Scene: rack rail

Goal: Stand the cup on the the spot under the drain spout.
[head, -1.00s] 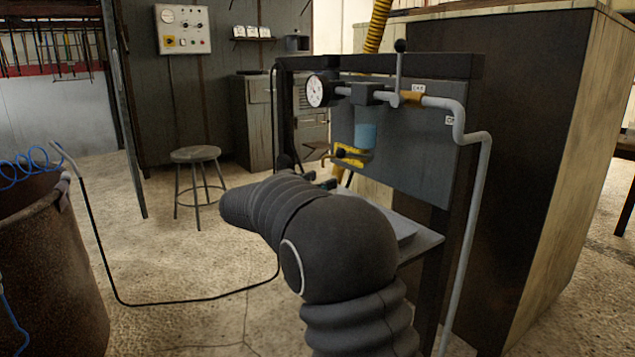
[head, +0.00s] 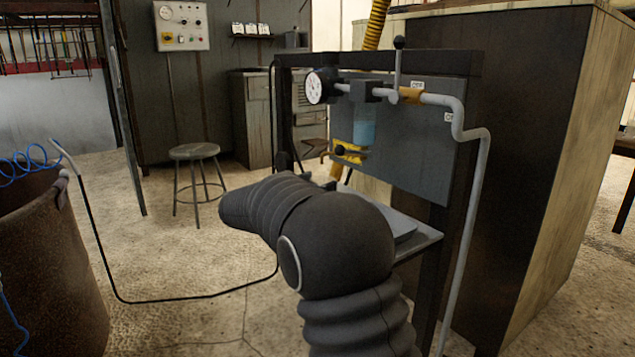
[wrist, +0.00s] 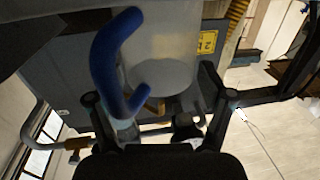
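The cup (wrist: 160,45), pale grey-white with a thick curved blue handle, is large in the wrist view, which is upside down. My gripper (wrist: 155,92) has one finger on each side of the cup and appears shut on it; the exact pad contact is hard to see. The handle lies close by the left finger. In the head view my own arm hides the cup and most of my gripper. The drain spout is not clear; a blue filter bowl (head: 364,128) hangs above a yellow bracket on the grey panel. The spot under it is hidden.
A pressure gauge (head: 315,88) and a grey pipe (head: 472,200) frame the panel (head: 425,150). A grey shelf (head: 418,240) juts out below, partly behind my arm.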

